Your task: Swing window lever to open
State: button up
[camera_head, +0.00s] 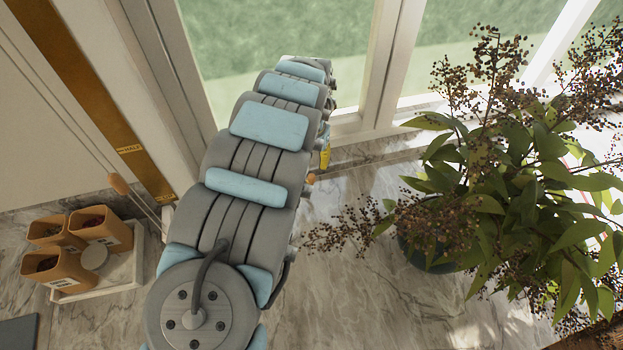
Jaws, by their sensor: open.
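The window has a pale frame (382,70) and clear glass (335,60), with green ground outside. My grey arm with light blue pads reaches up the middle of the head view to the lower part of the window. My gripper is hidden behind the arm, so its fingers do not show. I cannot make out a window lever; it may be behind the arm. A small yellow part (325,157) shows at the arm's right side, and I cannot tell what it belongs to.
A leafy plant with dark berries (520,170) stands in a dark pot (428,255) at right. At left, a pale tray (118,278) holds several orange-brown pots (103,230).

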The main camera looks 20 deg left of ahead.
aim_at(312, 176)
jog(key=shift+f+p, duration=0.3)
jog(key=shift+f, duration=4.3)
grip_shut()
